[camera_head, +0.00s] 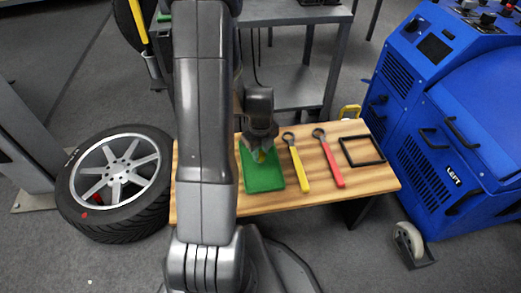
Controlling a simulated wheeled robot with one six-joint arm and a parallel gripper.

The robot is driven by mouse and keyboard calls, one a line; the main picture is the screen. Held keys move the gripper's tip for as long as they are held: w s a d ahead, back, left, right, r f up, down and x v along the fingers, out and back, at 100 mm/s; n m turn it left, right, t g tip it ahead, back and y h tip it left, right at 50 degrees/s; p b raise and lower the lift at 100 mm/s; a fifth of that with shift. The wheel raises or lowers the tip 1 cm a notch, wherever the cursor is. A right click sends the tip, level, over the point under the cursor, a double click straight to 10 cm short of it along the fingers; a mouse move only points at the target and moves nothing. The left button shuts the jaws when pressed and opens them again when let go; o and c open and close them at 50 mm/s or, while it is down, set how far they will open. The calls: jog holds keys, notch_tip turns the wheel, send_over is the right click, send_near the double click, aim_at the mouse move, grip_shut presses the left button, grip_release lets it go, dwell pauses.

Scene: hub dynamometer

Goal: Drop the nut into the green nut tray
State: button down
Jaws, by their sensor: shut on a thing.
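The green nut tray (264,177) lies on the left part of a wooden bench. My gripper (259,155) points down over the tray's far part and is shut on the nut. A small yellowish bit shows between the fingertips, and the nut itself is mostly hidden by the fingers. I cannot tell the exact height of the fingertips above the tray. My arm hides part of the bench left of the tray.
On the wooden bench (372,182), right of the tray, lie a yellow-handled wrench (299,170), a red-handled wrench (331,164) and a black square frame (361,151). A wheel (115,180) lies at the left. A blue machine (440,130) stands at the right.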

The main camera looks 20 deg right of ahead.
jog(key=shift+f, duration=0.3)
jog(key=c, duration=1.1)
grip_release()
jog(key=shift+o, duration=0.2)
notch_tip(320, 180, up, 23)
jog(key=p, duration=1.2)
jog(key=shift+f, duration=0.1)
